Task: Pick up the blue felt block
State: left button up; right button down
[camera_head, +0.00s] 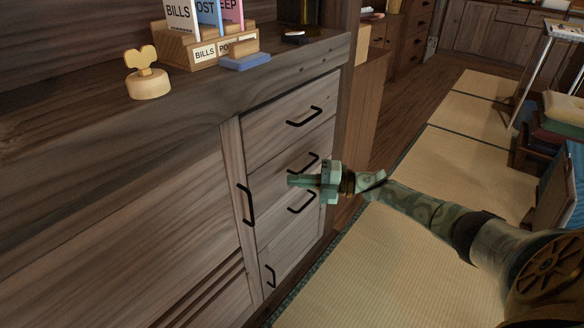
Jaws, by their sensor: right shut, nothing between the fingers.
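A flat blue block (245,62), which looks like the blue felt block, lies on the dark wooden cabinet top (90,120) near its front edge. It is in front of the wooden letter holder, at the right end. My right gripper (291,181) comes in from the right, below the cabinet top and in front of the drawers. It is shut and empty, well apart from the block. My left gripper does not show.
A wooden holder (185,48) with labelled cards stands behind the block. Drawer handles (304,117) stick out near my right gripper. Tatami floor (400,265) is clear on the right; stacked furniture (560,130) stands at the right edge.

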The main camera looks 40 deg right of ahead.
aim_at(243, 55)
jog(key=k+l, duration=0.35)
jog(key=l, duration=0.15)
jog(key=k+l, duration=0.4)
jog(key=l, duration=0.1)
